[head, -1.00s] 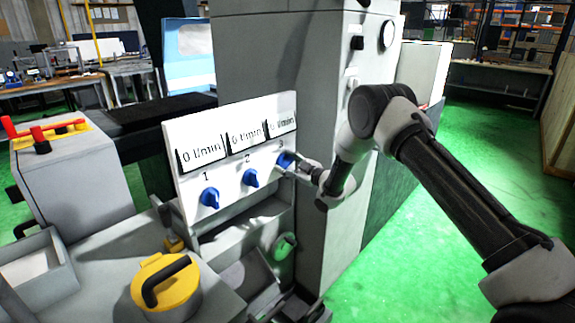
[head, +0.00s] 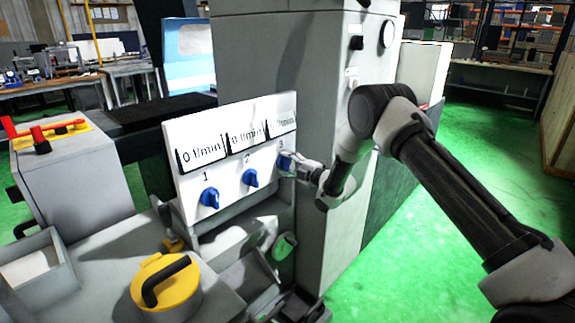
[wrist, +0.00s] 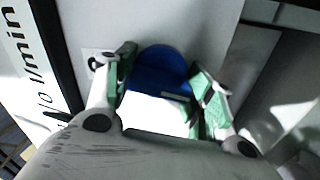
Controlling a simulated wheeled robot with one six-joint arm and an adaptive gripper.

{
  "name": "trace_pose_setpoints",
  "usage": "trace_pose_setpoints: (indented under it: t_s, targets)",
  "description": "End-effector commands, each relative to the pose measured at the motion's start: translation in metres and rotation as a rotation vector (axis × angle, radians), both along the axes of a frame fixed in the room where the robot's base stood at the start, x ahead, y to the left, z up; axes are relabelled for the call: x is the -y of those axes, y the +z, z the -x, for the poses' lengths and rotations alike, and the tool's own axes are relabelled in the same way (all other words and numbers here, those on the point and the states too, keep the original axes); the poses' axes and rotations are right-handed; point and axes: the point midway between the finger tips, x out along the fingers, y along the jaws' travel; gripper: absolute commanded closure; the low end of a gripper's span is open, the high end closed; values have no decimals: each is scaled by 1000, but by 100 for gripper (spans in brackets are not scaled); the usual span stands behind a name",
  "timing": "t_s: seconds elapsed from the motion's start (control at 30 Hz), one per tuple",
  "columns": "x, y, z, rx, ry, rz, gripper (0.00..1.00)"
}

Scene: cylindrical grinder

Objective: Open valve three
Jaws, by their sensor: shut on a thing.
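The white valve panel (head: 230,187) carries three blue knobs in a row, numbered 1, 2 and 3, each under a flow readout. Valve three (head: 284,162) is the rightmost blue knob, partly hidden by my gripper (head: 294,165). In the wrist view the blue knob (wrist: 160,68) sits between the two green-padded fingers of my gripper (wrist: 162,88), which is shut on it. Valve one (head: 209,197) and valve two (head: 250,178) are free. The readouts above valves one and two show 0 l/min; the third readout (head: 281,122) is partly blurred.
A yellow round cap with a black handle (head: 165,283) stands in front of the panel, lower left. The grey machine column (head: 265,75) rises behind the panel. Green floor is open to the right.

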Motion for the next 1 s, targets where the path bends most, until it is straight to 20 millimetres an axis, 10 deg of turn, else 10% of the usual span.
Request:
trace_pose_setpoints:
  t_s: [0.67,0.7,0.8,1.0]
  targets:
    - [1,-3,1,43,0,40,70]
    - [1,-3,1,42,0,39,41]
    - [1,-2,1,42,0,38,25]
    - [0,-1,0,44,-1,37,25]
